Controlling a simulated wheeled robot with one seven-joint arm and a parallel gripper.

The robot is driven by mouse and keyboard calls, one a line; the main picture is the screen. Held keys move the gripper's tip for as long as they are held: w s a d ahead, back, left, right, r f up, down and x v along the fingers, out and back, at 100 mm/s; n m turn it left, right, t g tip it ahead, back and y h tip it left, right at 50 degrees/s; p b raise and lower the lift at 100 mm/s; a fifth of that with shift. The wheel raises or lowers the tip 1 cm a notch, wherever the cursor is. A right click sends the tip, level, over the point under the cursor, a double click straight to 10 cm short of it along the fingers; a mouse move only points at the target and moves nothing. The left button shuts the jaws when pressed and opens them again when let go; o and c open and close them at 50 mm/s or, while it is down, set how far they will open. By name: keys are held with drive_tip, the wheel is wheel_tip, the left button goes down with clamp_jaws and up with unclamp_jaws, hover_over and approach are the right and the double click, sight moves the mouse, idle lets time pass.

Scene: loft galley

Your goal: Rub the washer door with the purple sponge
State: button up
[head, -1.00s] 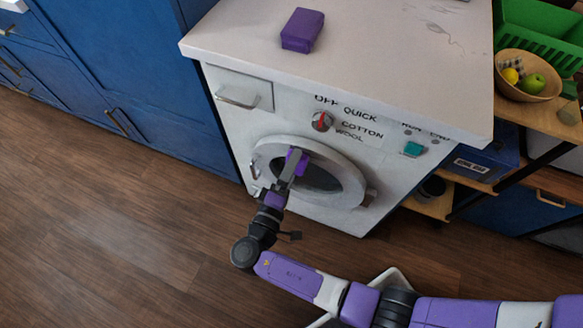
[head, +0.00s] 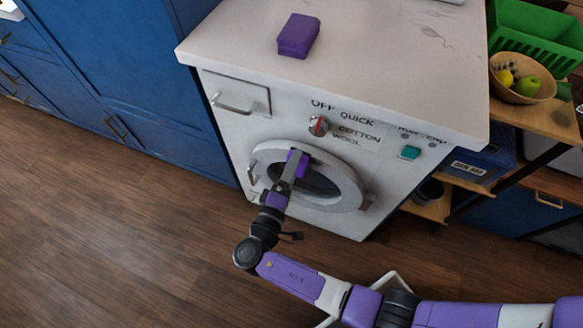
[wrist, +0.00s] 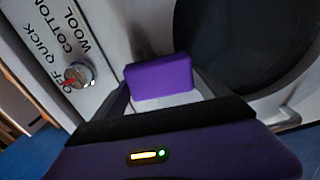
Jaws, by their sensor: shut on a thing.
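The washer door (head: 346,183) is a round pale ring with dark glass on the front of the white washer (head: 225,125), and it appears shut. My gripper (head: 296,167) is at the upper left of the door, in front of the ring and the glass edge. It is shut on a purple sponge (wrist: 160,77), which shows between the fingers in the wrist view. The sponge's far side is hidden, so I cannot tell for sure whether it touches the door. The dark door glass (wrist: 215,45) lies beyond it in the wrist view.
A purple block (head: 298,36) lies on the white countertop (head: 390,60). The dial (head: 318,126) and a teal button (head: 409,152) are above the door. A shelf at right holds a fruit bowl (head: 522,90) and a green crate (head: 535,35). Wooden floor at left is clear.

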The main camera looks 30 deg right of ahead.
sight(310, 162)
drive_tip(key=shift+s+d+p, duration=0.3)
drive_tip(key=shift+s+d, duration=0.2)
drive_tip(key=shift+s, duration=0.3)
drive_tip(key=shift+s+d+p, duration=0.3)
drive_tip(key=shift+s+d, duration=0.2)
drive_tip(key=shift+s, duration=0.25)
drive_tip(key=shift+s+d+p, duration=0.5)
drive_tip(key=shift+s+d, duration=0.8)
drive_tip(key=shift+s, duration=0.3)
drive_tip(key=shift+w+a, duration=0.1)
drive_tip(key=shift+w+a+f+b, duration=0.1)
drive_tip(key=shift+w+a+b, duration=0.3)
drive_tip(key=shift+w, duration=0.15)
drive_tip(key=shift+w+a+b, duration=0.25)
drive_tip(key=shift+w+b, duration=0.1)
drive_tip(key=shift+w, duration=0.15)
drive_tip(key=shift+w+a+b, duration=0.35)
drive_tip(key=shift+w+a, duration=0.05)
drive_tip(key=shift+w, duration=0.3)
drive_tip(key=w+a+b, duration=0.2)
drive_tip(key=w, duration=0.1)
drive_tip(key=shift+a, duration=0.15)
